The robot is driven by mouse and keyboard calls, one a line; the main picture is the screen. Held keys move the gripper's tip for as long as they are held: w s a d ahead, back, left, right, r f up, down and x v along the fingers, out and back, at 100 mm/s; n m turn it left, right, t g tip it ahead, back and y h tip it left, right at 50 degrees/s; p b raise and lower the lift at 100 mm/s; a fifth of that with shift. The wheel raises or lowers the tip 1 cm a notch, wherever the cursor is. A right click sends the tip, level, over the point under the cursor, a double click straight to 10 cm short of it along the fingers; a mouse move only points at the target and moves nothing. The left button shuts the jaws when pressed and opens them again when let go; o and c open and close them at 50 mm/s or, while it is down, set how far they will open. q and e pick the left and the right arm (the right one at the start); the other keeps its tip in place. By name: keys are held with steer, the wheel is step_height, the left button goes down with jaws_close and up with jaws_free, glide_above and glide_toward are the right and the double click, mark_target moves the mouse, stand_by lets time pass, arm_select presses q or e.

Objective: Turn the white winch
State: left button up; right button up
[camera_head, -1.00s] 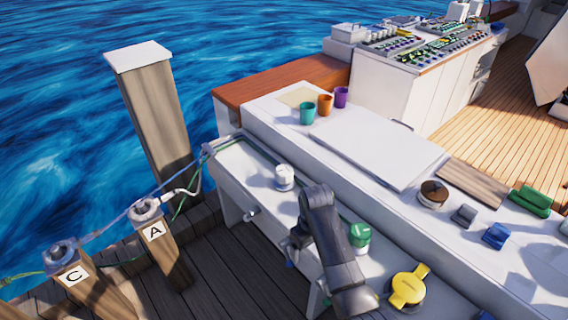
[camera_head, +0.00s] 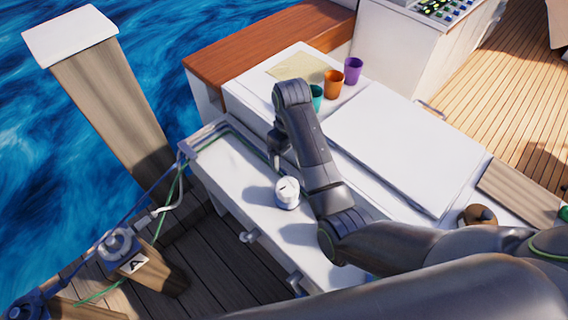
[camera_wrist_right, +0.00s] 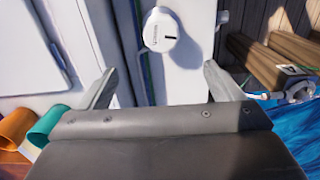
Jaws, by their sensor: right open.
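The white winch (camera_head: 287,192) stands on the lower white ledge (camera_head: 225,162), and a dark slot shows on its top. In the right wrist view the winch (camera_wrist_right: 162,31) is ahead of my right gripper (camera_wrist_right: 158,82), between the lines of its two spread fingers and clear of them. In the head view my right gripper (camera_head: 278,158) points down above the ledge, just behind the winch. It is open and empty. My left gripper is not in view.
Teal (camera_head: 316,97), orange (camera_head: 334,84) and purple (camera_head: 353,70) cups stand on the upper white surface behind my arm. A white hatch panel (camera_head: 405,145) lies to the right. A post marked A (camera_head: 150,270) with ropes stands at lower left.

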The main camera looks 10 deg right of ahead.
mark_target(289, 186)
steer(key=f, duration=1.2)
steer(key=shift+s+f, duration=0.25)
steer(key=shift+f, duration=0.1)
step_height(289, 186, down, 3)
steer(key=shift+f+b, duration=0.1)
steer(key=shift+b, duration=0.2)
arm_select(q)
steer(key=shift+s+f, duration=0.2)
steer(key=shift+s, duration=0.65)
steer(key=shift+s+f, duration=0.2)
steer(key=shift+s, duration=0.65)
arm_select(e)
steer(key=shift+f, duration=0.55)
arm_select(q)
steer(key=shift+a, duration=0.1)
arm_select(e)
steer(key=shift+c, duration=0.4)
steer(key=c, duration=0.9)
